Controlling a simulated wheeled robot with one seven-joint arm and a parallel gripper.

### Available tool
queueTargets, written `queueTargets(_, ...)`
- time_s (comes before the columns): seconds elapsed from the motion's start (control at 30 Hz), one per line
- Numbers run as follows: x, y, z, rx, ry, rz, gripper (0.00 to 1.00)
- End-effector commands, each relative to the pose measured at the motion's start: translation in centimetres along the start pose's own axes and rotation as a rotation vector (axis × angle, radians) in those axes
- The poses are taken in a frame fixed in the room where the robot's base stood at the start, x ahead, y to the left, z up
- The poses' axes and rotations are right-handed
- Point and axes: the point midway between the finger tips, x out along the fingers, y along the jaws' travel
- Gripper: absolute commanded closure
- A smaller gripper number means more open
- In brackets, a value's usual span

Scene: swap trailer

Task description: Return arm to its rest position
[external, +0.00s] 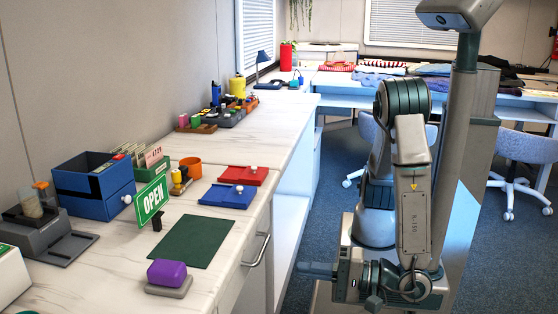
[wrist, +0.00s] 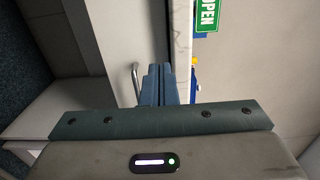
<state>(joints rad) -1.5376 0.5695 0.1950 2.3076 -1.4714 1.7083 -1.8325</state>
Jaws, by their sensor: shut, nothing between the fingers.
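My gripper (external: 318,270) is low at the front of the counter in the external view, pointing left, beside the counter's front face and below its top. In the wrist view its blue-grey fingers (wrist: 156,84) are together with nothing between them. My arm (external: 412,190) hangs folded down close to my column, with the forearm near vertical.
The marble-look counter (external: 215,190) runs along the left, with a metal drawer handle (external: 257,250) close to my gripper. On it are a green OPEN sign (external: 151,201), a dark green mat (external: 193,241) and a purple block (external: 167,272).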

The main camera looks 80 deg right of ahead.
Motion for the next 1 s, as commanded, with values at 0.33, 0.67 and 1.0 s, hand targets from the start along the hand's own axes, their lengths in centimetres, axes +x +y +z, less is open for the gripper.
queueTargets(0.33,1.9,-1.8,-1.7,0.078,0.088,0.027,1.00)
queueTargets(0.67,9.8,-9.9,-15.5,0.715,0.750,0.080,1.00)
queueTargets(1.0,9.6,-16.4,-27.6,1.527,1.482,-0.219,1.00)
